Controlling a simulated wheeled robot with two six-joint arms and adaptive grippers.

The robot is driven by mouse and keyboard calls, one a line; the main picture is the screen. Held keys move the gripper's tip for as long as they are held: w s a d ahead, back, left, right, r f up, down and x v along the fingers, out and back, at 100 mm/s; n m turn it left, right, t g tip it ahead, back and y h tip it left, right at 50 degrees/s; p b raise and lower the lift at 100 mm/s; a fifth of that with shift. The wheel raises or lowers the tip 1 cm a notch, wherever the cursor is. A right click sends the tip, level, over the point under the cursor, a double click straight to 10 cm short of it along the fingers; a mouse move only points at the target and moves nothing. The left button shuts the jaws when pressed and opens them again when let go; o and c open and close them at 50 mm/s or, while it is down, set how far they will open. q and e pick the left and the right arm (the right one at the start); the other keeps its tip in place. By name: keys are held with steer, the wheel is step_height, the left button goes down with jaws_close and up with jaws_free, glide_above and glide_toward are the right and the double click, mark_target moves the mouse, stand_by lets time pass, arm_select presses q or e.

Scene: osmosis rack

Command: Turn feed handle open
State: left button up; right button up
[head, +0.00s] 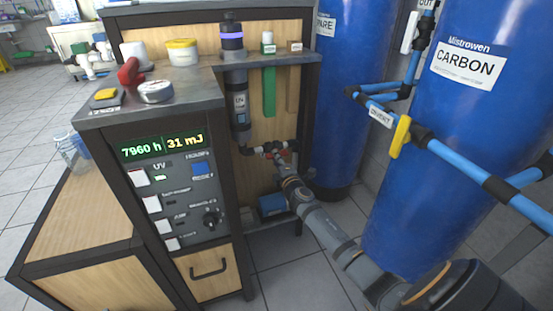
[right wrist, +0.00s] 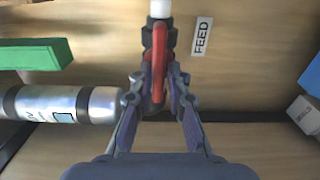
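The red feed handle (right wrist: 160,45) is a lever on a dark valve under a white pipe, next to a "FEED" label (right wrist: 202,36). In the right wrist view it runs roughly upright, between the two fingers of my right gripper (right wrist: 159,82). The fingers stand on either side of the handle with a narrow gap showing, so they look open around it. In the head view my right gripper (head: 284,170) reaches to the pipework under the shelf and partly hides the handle. My left gripper is not in view.
A silver cylinder (right wrist: 62,105) and a green block (right wrist: 36,54) lie close left of the right gripper. The control cabinet (head: 190,225) stands left of my right arm. The blue carbon tank (head: 430,160) and blue pipes (head: 457,156) stand on the right.

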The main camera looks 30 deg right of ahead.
steer(key=shift+o, duration=1.4)
steer(key=v, duration=1.2)
steer(key=shift+r, duration=0.1)
